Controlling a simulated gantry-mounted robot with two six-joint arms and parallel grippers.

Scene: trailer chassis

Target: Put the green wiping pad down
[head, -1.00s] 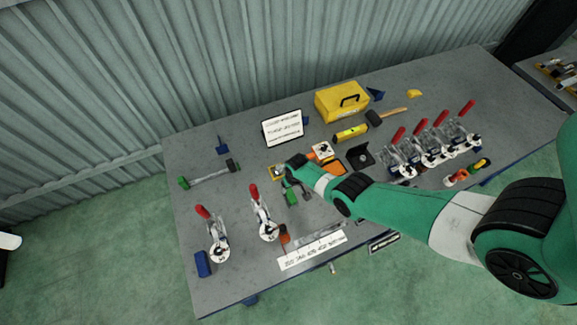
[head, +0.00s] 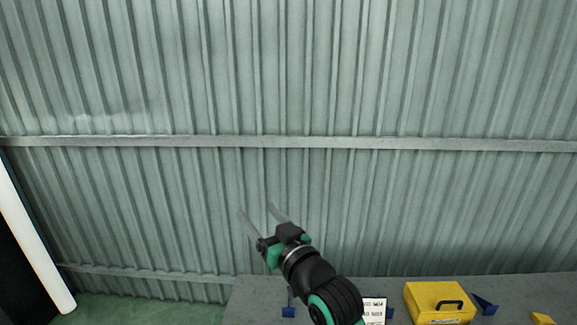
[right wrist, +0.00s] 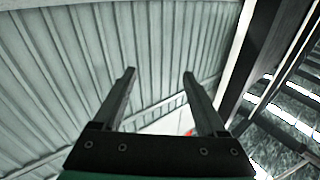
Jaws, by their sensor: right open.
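My right gripper (head: 256,210) is raised in front of the corrugated wall in the head view, its fingers pointing up and to the left. In the right wrist view the two fingers (right wrist: 159,73) stand well apart with nothing between them. The green wiping pad is not visible in either current view. Most of the work table is below the head picture's edge. My left gripper is not in view.
The table's back strip (head: 395,288) shows at the bottom, with a yellow toolbox (head: 440,301), a white sign (head: 374,309) and blue items (head: 485,303). The corrugated wall (head: 400,90) stands behind. A white post (head: 35,240) is at far left.

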